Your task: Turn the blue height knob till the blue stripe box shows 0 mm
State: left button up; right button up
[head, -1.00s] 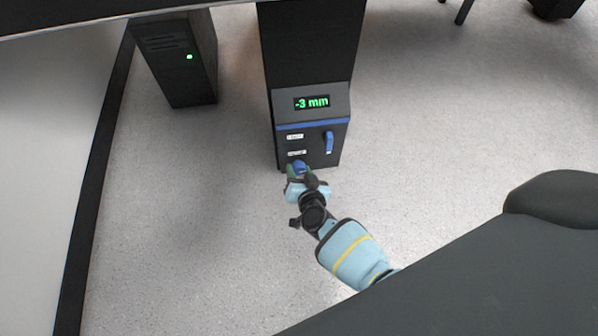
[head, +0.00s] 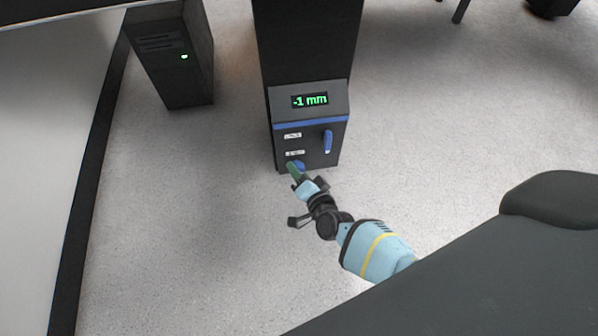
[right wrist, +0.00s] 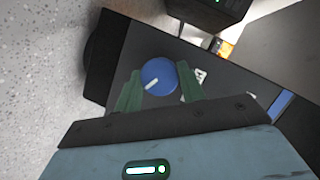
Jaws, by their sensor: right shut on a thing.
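The blue stripe box (head: 309,152) is a dark box with a blue stripe across its front. Its display (head: 310,100) reads -1 mm in green. The round blue height knob (head: 298,165) is low on its front, partly hidden by my gripper in the head view. In the right wrist view the knob (right wrist: 158,75) shows a white pointer mark and sits between my fingers. My right gripper (head: 293,171) is shut on the knob, its green fingers (right wrist: 158,92) on either side of it. My left gripper is not in view.
A blue lever-like handle (head: 328,141) is on the right of the box front, with white labels (head: 293,136) to its left. A dark computer tower (head: 174,60) with a green light stands at left.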

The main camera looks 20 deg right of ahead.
dwell(0.4)
jog(key=o, duration=1)
jog(key=shift+c, duration=0.2)
jog(key=p+v, duration=0.4)
jog(key=v, duration=0.4)
jog(key=shift+f, duration=0.1)
dwell(0.7)
